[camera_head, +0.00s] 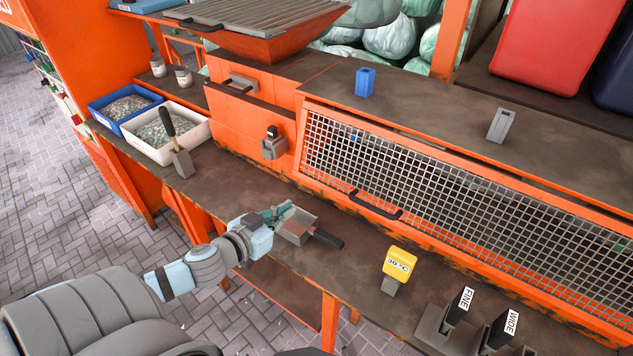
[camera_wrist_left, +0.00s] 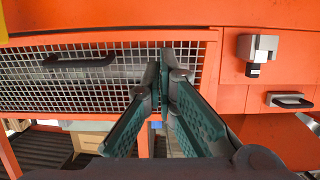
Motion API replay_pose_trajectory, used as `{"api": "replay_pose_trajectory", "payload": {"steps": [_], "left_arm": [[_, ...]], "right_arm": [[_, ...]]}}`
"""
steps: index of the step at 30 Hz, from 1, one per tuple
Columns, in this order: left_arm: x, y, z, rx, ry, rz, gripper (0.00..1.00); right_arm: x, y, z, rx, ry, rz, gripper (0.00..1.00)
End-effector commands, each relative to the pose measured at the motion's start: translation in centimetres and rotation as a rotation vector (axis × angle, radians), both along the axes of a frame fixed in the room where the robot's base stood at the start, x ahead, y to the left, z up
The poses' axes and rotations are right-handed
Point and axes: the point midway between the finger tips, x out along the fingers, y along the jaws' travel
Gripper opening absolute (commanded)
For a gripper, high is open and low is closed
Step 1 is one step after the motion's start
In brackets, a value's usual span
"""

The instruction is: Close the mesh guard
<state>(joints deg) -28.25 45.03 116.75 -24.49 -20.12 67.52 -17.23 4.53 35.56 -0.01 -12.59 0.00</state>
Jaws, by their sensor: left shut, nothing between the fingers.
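The mesh guard (camera_head: 470,200) is a silver wire grid in an orange frame along the machine's front, at the right of the head view. Its black bar handle (camera_head: 376,206) sits on the lower edge near the left end. I cannot tell whether the guard is flush with its frame. In the left wrist view the mesh (camera_wrist_left: 30,90) and handle (camera_wrist_left: 78,62) fill the upper left. My left gripper (camera_head: 283,209) is shut and empty, left of the handle and apart from it. Its green fingers (camera_wrist_left: 166,60) meet in the wrist view. My right gripper is not in view.
A grey scoop (camera_head: 297,226) with a black handle lies on the bench by my left gripper. A yellow temperature display (camera_head: 399,263) and FINE (camera_head: 462,303) and WIDE (camera_head: 507,327) levers stand along the front. White (camera_head: 172,152) and blue (camera_head: 98,107) bins sit left.

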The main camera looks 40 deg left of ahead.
Motion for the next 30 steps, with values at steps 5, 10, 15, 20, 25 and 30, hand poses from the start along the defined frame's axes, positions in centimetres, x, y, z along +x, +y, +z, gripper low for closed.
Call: {"api": "replay_pose_trajectory", "payload": {"steps": [5,10,15,20,25,30], "left_arm": [[2.8,0.1,-2.1,-0.004,-0.004,0.004,0.0],[6.4,0.0,-3.2,-0.006,-0.004,0.004,0.0],[9.8,0.0,-4.0,-0.006,-0.002,0.003,0.0],[11.9,0.1,-4.5,-0.005,0.001,0.002,0.0],[12.7,0.0,-4.6,-0.003,0.002,0.001,0.0],[12.7,0.0,-4.6,-0.002,0.002,0.001,0.0]], "right_arm": [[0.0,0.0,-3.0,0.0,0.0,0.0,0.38],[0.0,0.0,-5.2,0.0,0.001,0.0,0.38],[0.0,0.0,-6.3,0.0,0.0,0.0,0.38],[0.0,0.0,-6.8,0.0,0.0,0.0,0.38],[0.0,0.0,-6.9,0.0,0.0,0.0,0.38],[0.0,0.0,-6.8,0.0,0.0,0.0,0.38]]}}
